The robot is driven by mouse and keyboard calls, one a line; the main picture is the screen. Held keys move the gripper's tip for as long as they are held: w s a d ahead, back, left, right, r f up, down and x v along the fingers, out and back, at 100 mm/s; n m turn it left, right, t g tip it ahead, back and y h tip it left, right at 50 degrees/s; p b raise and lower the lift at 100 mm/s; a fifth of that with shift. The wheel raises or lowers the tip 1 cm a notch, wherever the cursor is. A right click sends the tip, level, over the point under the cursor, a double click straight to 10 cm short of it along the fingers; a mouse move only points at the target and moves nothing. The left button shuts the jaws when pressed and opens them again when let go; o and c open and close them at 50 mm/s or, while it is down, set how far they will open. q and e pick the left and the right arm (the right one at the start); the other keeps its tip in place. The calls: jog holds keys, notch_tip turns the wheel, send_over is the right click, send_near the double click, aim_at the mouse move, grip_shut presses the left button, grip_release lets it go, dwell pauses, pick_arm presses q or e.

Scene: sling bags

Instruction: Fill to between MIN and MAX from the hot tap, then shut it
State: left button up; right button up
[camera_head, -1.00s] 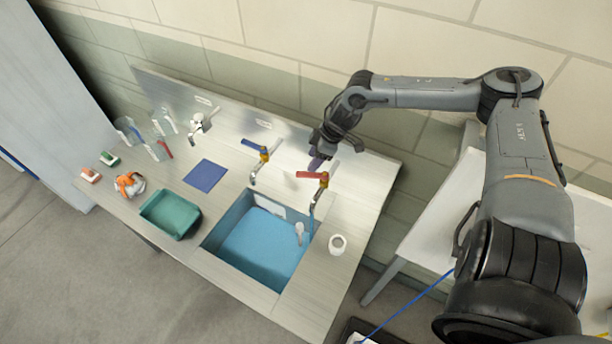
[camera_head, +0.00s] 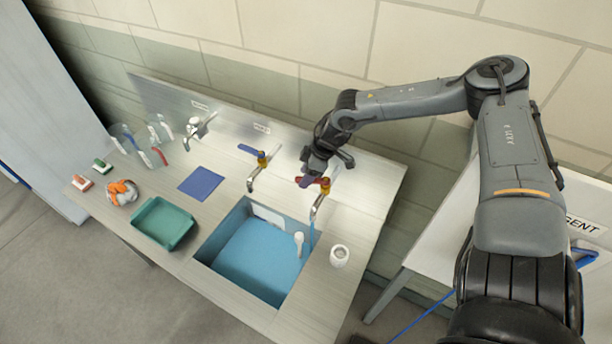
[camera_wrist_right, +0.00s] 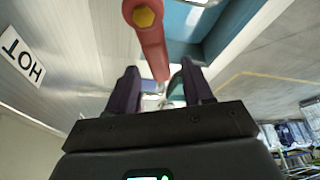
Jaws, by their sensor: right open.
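The hot tap's red lever (camera_head: 326,183) is at the right of the sink, partly hidden by my right gripper (camera_head: 308,180). In the right wrist view the red lever (camera_wrist_right: 148,42) reaches between the two open dark fingers (camera_wrist_right: 162,82); I cannot tell whether they touch it. A bluish stream (camera_head: 312,236) falls from the hot tap's spout into the sink (camera_head: 207,248). Blue water (camera_head: 258,262) covers the sink's bottom. A pale plate (camera_head: 268,215) is on the sink's back wall, its marks too small to read. My left gripper is not in view.
A blue-levered tap (camera_head: 262,160) stands left of the hot one. A white cup (camera_head: 339,256) is right of the sink, and a white-handled tool (camera_head: 299,243) stands in it. A green tray (camera_head: 163,223) and a blue mat (camera_head: 201,183) lie left. A HOT label (camera_wrist_right: 22,58) is on the backboard.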

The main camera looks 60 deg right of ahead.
jog(key=shift+f, duration=0.1)
grip_shut()
dwell(0.4)
